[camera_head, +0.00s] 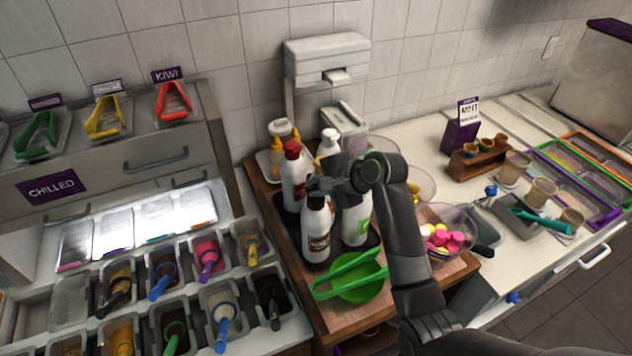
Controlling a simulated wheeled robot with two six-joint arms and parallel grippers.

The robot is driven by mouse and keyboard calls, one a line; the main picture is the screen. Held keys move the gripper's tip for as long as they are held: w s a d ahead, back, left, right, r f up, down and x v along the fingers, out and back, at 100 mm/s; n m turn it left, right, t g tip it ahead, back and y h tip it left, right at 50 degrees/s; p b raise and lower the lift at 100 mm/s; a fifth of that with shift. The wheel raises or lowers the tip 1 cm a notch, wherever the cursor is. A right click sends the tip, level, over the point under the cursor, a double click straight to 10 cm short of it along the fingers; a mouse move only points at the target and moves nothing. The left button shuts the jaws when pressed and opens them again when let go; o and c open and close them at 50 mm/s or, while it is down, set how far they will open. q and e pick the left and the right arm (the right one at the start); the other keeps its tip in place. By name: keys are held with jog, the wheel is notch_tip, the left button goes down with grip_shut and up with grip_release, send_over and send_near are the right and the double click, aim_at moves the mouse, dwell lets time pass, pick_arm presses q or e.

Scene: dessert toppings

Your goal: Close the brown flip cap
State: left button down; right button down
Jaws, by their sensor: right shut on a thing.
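A white squeeze bottle with a brown label (317,238) stands upright at the front left of a dark tray on the wooden-topped counter. My right gripper (322,186) comes in from the right and is at the top of this bottle, shut on its dark brown flip cap. The fingers mostly hide the cap, so I cannot tell whether its lid is open or closed. My left gripper is not in view.
A red-capped bottle (294,177) stands just behind, and a green-labelled bottle (356,222) stands to the right. A green bowl (358,291) with green tongs lies in front. A clear bowl of pink and yellow sweets (444,237) is at right. Topping tubs fill the left.

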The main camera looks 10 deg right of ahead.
jog(key=shift+s+f+t+y, duration=0.25)
jog(key=shift+t+y, duration=0.05)
jog(key=shift+t, duration=0.2)
jog(key=c, duration=1.5)
grip_release()
jog(key=shift+o, duration=0.6)
jog(key=shift+f, duration=0.1)
